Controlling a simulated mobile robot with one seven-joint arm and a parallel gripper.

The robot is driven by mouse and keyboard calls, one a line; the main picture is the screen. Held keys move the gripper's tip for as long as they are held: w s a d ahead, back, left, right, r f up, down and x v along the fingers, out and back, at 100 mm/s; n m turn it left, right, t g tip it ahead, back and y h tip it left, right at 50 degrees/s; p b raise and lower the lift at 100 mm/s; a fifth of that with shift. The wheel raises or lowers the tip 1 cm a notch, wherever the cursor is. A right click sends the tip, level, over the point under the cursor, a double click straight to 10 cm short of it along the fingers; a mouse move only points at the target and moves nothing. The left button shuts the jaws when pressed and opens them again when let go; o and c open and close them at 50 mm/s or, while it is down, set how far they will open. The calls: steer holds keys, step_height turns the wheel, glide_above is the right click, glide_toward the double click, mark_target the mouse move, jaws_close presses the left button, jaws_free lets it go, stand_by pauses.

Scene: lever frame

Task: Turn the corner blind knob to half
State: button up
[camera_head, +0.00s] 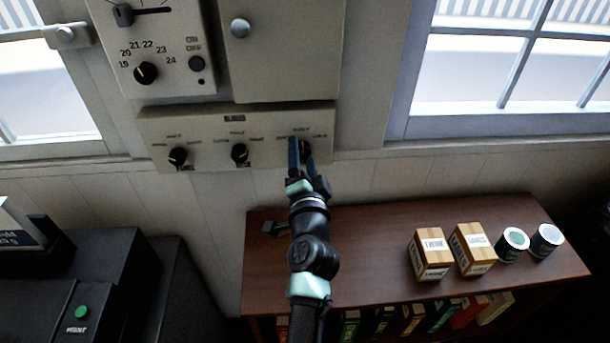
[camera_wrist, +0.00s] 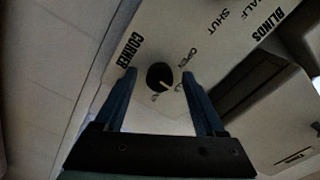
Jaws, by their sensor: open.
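The corner blind knob (camera_wrist: 159,76) is a round black knob with a pale pointer mark, beside the word CORNER on a cream panel in the wrist view. The pointer mark lies towards the lower right of the knob there; its exact setting is hard to read. In the head view the knob (camera_head: 306,148) is the rightmost of three on the lower panel and partly hidden by my fingers. My gripper (camera_head: 300,150) is open, with one blue finger on each side of the knob. Whether the fingers touch it I cannot tell.
Two other black knobs (camera_head: 177,156) (camera_head: 239,153) sit to the left on the same panel (camera_head: 205,122). A thermostat dial (camera_head: 145,73) is above.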

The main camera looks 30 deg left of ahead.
steer(key=b+v, duration=0.2)
steer(key=v, duration=1)
steer(key=shift+s, duration=0.25)
steer(key=d+r+n+t+h, duration=0.1)
steer(key=d+r+n+t, duration=0.3)
steer(key=r, duration=1)
steer(key=d+r+n+t+h, duration=0.1)
steer(key=d+r+t, duration=0.3)
steer(key=r, duration=0.9)
steer(key=s+d+r+t+h, duration=0.2)
steer(key=s+d+r, duration=0.3)
steer(key=r, duration=0.3)
steer(key=s+d+r+t+h, duration=0.2)
steer(key=s+d+r+h, duration=0.2)
steer(key=r, duration=0.5)
steer(key=shift+s+d+n+h, duration=0.3)
steer(key=shift+s+d+h, duration=0.1)
steer(key=shift+d+h, duration=0.35)
steer(key=shift+a, duration=0.1)
steer(key=shift+c, duration=0.2)
